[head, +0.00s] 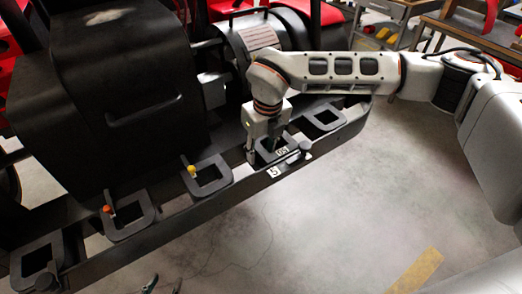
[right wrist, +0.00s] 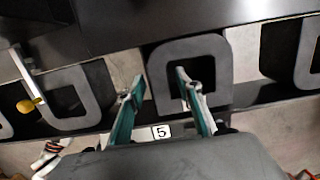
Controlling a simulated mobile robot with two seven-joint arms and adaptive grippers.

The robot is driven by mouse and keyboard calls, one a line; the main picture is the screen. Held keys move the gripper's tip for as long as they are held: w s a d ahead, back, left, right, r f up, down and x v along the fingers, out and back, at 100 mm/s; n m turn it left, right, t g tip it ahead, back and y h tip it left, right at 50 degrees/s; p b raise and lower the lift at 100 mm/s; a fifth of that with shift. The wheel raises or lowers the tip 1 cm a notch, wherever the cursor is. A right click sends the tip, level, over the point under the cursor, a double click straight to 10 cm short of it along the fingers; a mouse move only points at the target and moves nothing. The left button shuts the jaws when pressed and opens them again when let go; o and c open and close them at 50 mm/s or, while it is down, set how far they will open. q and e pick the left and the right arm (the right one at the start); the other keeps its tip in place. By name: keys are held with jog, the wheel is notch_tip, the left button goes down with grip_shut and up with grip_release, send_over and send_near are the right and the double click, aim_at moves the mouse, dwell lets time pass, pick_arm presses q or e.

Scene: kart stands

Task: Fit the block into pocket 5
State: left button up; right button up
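Pocket 5 is a dark square frame (head: 262,158) on the long dark rail, with a white "5" label (head: 274,172) in front of it; the label also shows in the right wrist view (right wrist: 161,131). My right gripper (head: 265,150) points down at this frame. In the right wrist view its two teal fingers (right wrist: 158,85) are apart, over the frame (right wrist: 219,62). No block can be made out clearly. A small white marked patch (head: 282,150) shows inside the frame; I cannot tell what it is on. My left gripper (head: 164,285) shows only its fingertips, apart, at the bottom edge.
More dark frames (head: 323,116) line the rail, one beside a yellow knob (head: 192,170) and one beside an orange knob (head: 107,209). A dark knob (head: 304,146) stands right of pocket 5. Large black machine bodies (head: 110,75) rise behind. The concrete floor in front is open.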

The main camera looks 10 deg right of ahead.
notch_tip(320, 180, up, 12)
jog(key=s, duration=0.1)
jog(key=shift+s+d+f, duration=0.2)
jog(key=shift+s+d, duration=0.1)
dwell(0.4)
